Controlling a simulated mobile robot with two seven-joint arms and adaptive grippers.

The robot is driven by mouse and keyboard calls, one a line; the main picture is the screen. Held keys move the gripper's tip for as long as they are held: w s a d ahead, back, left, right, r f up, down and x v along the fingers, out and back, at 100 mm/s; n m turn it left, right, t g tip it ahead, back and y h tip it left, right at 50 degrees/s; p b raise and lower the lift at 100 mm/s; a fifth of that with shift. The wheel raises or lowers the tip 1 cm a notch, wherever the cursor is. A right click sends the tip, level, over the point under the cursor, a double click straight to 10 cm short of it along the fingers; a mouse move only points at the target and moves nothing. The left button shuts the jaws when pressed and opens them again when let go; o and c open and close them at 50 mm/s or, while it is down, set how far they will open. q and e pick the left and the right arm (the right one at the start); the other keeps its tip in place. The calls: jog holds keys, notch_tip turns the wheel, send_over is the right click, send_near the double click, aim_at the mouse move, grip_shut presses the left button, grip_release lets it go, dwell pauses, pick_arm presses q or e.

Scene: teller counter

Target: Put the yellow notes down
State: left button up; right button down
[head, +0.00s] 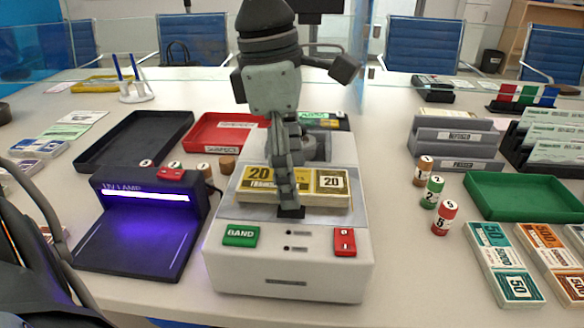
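The yellow notes (332,184), a banded stack marked 20, lie level at the white banding machine (290,270), over its top. My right gripper (288,190) points down from above at the middle of the stack. Its near finger runs across the notes, with the dark fingertip against their front edge. The far finger is hidden, and the gripper looks closed on the stack from front to back. I cannot tell whether the notes touch the machine. My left gripper is not in view; only dark parts of mine show at the lower left.
The UV lamp (150,188) stands close left of the machine. Behind are a black tray (98,160) and a red tray (203,143). On the right are coin rolls (433,192), a green tray (530,212) and note stacks (496,250). Counter right of the machine is clear.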

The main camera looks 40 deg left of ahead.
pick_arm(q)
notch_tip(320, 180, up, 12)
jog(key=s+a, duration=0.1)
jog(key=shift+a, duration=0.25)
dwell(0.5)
